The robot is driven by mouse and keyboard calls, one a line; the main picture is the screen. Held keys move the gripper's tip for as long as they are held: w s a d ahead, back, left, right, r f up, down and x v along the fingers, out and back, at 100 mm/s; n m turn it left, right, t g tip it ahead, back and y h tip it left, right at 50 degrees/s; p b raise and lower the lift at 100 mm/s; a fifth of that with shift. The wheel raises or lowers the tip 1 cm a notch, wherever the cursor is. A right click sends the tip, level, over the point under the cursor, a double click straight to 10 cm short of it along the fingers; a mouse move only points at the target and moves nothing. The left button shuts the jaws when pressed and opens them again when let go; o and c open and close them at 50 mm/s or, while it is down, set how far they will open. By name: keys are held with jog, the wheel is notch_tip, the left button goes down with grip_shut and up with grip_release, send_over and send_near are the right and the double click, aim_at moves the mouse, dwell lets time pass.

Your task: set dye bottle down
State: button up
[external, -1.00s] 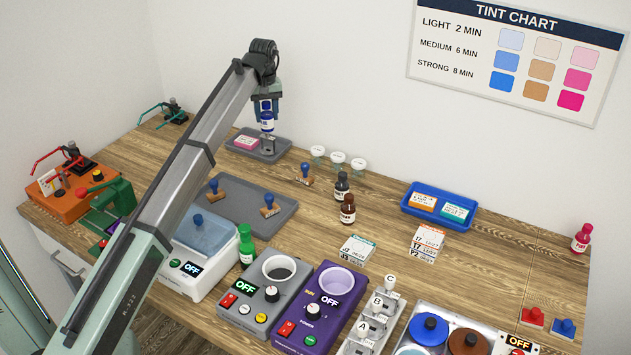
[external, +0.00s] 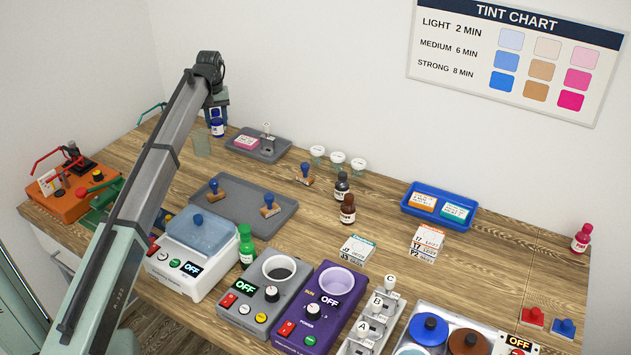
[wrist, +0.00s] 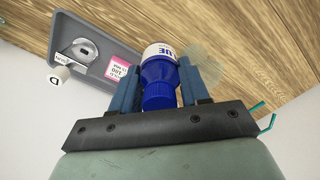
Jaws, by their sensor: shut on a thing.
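The dye bottle (external: 217,128) is dark blue with a white label and hangs upright in my gripper (external: 216,115) near the back left of the table. In the wrist view, the bottle's blue cap and shoulder (wrist: 160,85) sit between the two blue fingers of my gripper (wrist: 160,72), which are shut on it. The label (wrist: 158,50) is partly visible and shows "UE". I cannot tell whether the base touches the table.
A clear glass (external: 202,145) stands close to the bottle, in front and left.

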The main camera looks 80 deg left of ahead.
notch_tip(320, 180, down, 10)
jog(key=shift+r, duration=0.1)
dwell(0.4)
jog(key=shift+f, duration=0.2)
jog(key=o, duration=1.1)
jog(key=shift+o, duration=0.2)
jog(key=shift+r, duration=0.15)
notch_tip(320, 180, up, 12)
jog(key=shift+r, duration=0.1)
